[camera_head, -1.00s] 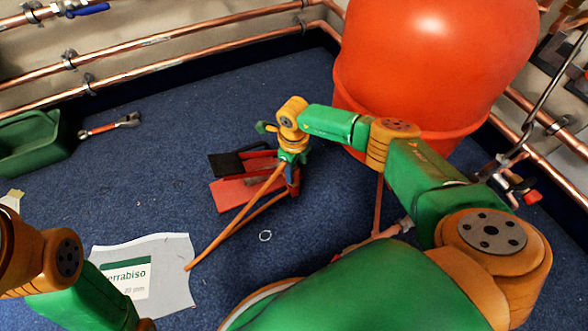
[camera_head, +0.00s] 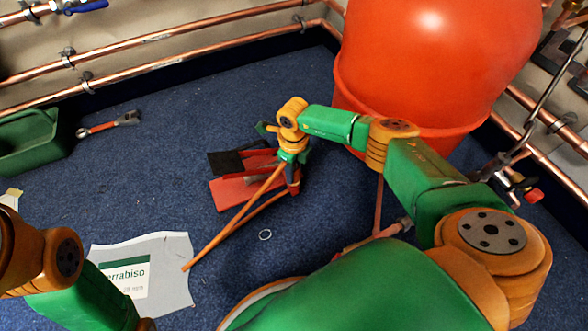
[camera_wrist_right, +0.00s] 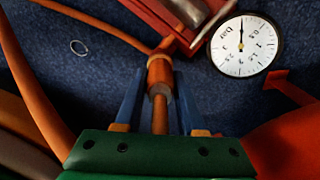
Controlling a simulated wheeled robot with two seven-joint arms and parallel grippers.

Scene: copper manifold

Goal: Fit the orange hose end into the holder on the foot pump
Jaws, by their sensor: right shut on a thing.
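The foot pump (camera_head: 228,195) stands on the blue carpet, red with a black pedal (camera_head: 226,162). In the right wrist view its red frame (camera_wrist_right: 182,32) is at the top, beside a round white gauge (camera_wrist_right: 245,45). My right gripper (camera_head: 291,186) points down at the pump's right end. In the right wrist view its blue fingers (camera_wrist_right: 158,98) are shut on the orange hose end (camera_wrist_right: 160,74), close to the red frame. I cannot make out the holder or whether the hose end touches it. The orange hose (camera_head: 235,222) trails left. My left gripper is out of view.
A large red-orange tank (camera_head: 435,70) stands behind my right arm. A green crate (camera_head: 35,140), a wrench (camera_head: 108,124) and a printed sheet (camera_head: 172,265) lie to the left. A small ring (camera_head: 265,235) lies on the carpet. Copper pipes (camera_head: 160,38) line the walls.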

